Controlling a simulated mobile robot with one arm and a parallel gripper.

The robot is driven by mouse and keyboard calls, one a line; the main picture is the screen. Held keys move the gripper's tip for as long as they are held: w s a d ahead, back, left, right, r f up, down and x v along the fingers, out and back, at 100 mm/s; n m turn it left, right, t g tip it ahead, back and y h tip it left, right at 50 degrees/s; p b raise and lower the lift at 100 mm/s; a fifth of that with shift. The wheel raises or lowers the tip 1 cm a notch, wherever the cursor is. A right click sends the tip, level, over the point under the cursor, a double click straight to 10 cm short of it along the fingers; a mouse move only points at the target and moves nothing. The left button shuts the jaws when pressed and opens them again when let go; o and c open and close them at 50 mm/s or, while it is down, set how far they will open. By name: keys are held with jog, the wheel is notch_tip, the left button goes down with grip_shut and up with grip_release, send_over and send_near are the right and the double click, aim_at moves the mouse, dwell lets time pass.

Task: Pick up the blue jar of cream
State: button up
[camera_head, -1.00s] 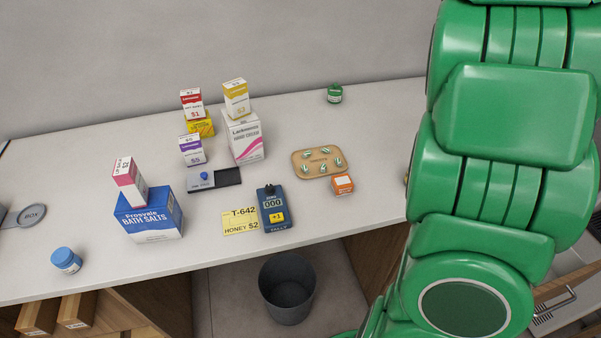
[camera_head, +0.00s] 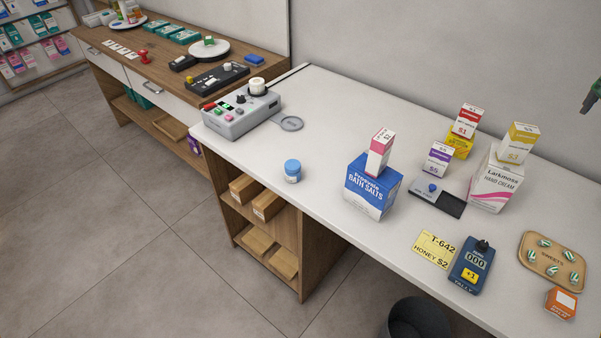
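The blue jar of cream (camera_head: 292,171) stands upright near the front edge of the white counter (camera_head: 330,110), left of the blue bath salts box. It has a blue lid and a pale label. Nothing touches it. A dark green part at the right edge, high up in front of the wall, looks like the end of my arm, my gripper (camera_head: 588,103). It is far to the right of the jar and cut off by the frame, so I cannot tell whether it is open or shut.
The bath salts box (camera_head: 371,188) bears a pink-white box (camera_head: 379,153). A tally counter (camera_head: 472,266) and a bin (camera_head: 418,318) are further right. Counter around the jar is clear.

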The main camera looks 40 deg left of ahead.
jog(key=s+a+n+y, duration=0.1)
jog(key=s+a+n, duration=0.15)
jog(key=a, duration=1.75)
jog(key=n+y, duration=0.3)
jog(key=n, duration=0.5)
send_over(292, 165)
jog(key=s+d, duration=0.1)
jog(key=s, duration=0.1)
notch_tip(292, 165, down, 2)
jog(key=f, duration=0.1)
jog(key=shift+g, duration=0.4)
notch_tip(292, 165, down, 24)
jog(key=shift+r, duration=0.1)
jog(key=shift+x, duration=3.9)
jog(key=shift+w+d, duration=0.15)
